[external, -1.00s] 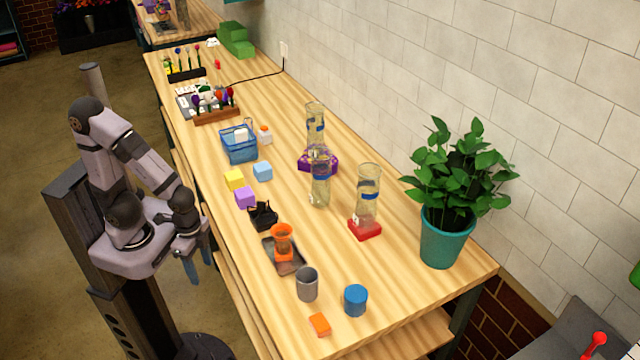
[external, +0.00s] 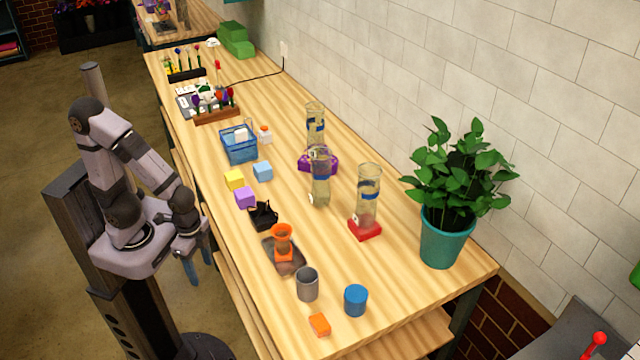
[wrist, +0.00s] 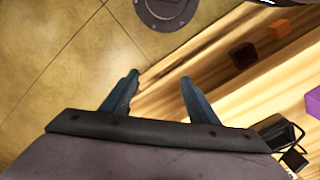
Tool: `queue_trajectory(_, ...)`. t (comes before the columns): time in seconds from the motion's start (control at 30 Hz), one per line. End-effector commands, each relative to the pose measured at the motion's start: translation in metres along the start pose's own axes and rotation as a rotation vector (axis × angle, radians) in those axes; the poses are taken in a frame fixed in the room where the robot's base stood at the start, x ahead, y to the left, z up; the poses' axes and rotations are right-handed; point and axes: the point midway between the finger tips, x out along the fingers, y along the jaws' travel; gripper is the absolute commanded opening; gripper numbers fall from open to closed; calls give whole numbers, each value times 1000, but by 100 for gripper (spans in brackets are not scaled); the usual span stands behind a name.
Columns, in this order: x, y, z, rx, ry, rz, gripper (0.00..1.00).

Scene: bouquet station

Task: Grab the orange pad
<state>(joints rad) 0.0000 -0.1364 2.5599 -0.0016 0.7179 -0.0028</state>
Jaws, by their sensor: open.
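The orange pad (external: 319,325) is a small flat block lying on the near right end of the wooden table, in front of the grey cup and the blue cup. My gripper (external: 199,266) hangs beside the table's left edge, fingers pointing down, far to the left of the pad and not touching it. In the wrist view my gripper (wrist: 160,80) shows two blue fingers spread apart with nothing between them. An orange-brown block (wrist: 279,28) shows at the top right of the wrist view; I cannot tell whether it is the pad.
The grey cup (external: 307,284) and blue cup (external: 355,300) stand close behind the pad. An orange hourglass-shaped piece (external: 282,242) stands on a dark tray (external: 270,246). A black holder (external: 263,216), purple cube (external: 245,198), glass vases and a potted plant (external: 447,235) occupy the table.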

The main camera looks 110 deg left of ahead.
Motion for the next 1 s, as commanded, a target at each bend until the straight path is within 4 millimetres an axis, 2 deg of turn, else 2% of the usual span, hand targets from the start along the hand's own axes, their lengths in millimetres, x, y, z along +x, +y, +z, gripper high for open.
queue_trajectory(0.37,0,0,-1,10,-2,-3,69)
queue_trajectory(0.47,0,-1,-6,70,-14,-22,69)
queue_trajectory(0.57,0,-2,-18,206,-39,-68,69)
queue_trajectory(0.67,1,-4,-39,415,-80,-143,69)
queue_trajectory(0.77,0,-4,-69,670,-134,-248,69)
queue_trajectory(0.87,-3,0,-108,951,-201,-383,69)
queue_trajectory(1.0,-9,21,-172,1330,-306,-616,69)
